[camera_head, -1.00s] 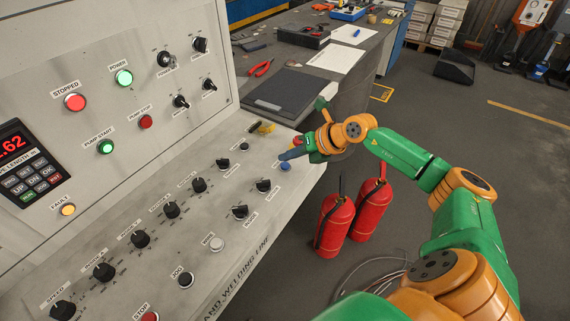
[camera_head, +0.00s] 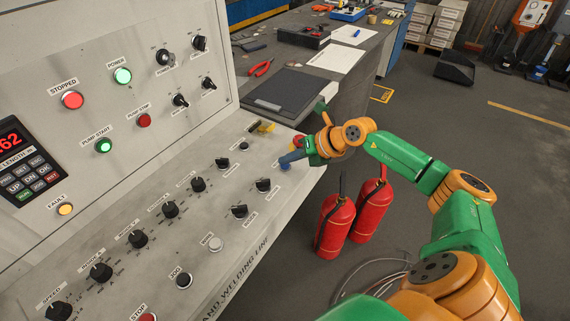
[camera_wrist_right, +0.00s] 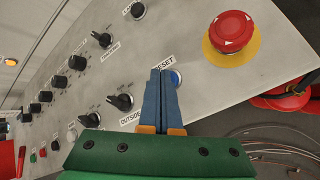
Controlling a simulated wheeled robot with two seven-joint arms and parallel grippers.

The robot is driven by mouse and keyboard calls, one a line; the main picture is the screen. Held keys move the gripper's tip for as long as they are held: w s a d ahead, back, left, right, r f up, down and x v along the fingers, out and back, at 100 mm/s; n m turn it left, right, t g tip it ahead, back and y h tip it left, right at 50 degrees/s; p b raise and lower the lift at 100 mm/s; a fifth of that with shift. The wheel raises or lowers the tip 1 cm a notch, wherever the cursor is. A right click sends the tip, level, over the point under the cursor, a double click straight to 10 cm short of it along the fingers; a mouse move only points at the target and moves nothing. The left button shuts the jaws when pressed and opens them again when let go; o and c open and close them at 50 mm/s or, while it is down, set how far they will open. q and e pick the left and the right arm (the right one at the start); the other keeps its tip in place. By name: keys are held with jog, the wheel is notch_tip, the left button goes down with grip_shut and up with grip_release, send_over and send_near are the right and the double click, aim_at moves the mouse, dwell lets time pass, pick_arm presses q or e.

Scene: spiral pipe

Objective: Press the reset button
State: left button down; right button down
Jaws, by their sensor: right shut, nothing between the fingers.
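The reset button is a blue round button under a RESET label in the right wrist view (camera_wrist_right: 176,78), partly hidden behind my fingers. In the head view my fingers largely cover the blue button (camera_head: 284,167) on the sloping console. My right gripper (camera_head: 284,160) is shut and empty, with its blue fingers pointing down at the panel. In the right wrist view its fingertips (camera_wrist_right: 161,72) overlap the left side of the button. I cannot tell whether they touch it. My left gripper is not in view.
A red emergency stop (camera_wrist_right: 231,32) on a yellow base sits right of the button. Black knobs (camera_head: 239,211) line the console (camera_head: 110,255). Two red fire extinguishers (camera_head: 334,225) stand on the floor beside it. A workbench (camera_head: 362,75) is behind.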

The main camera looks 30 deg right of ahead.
jog(key=shift+f, duration=0.15)
dwell(0.3)
jog(key=shift+r+p, duration=0.7)
jog(key=shift+r, duration=0.1)
notch_tip(320, 180, up, 5)
jog(key=p, duration=0.4)
dwell(0.5)
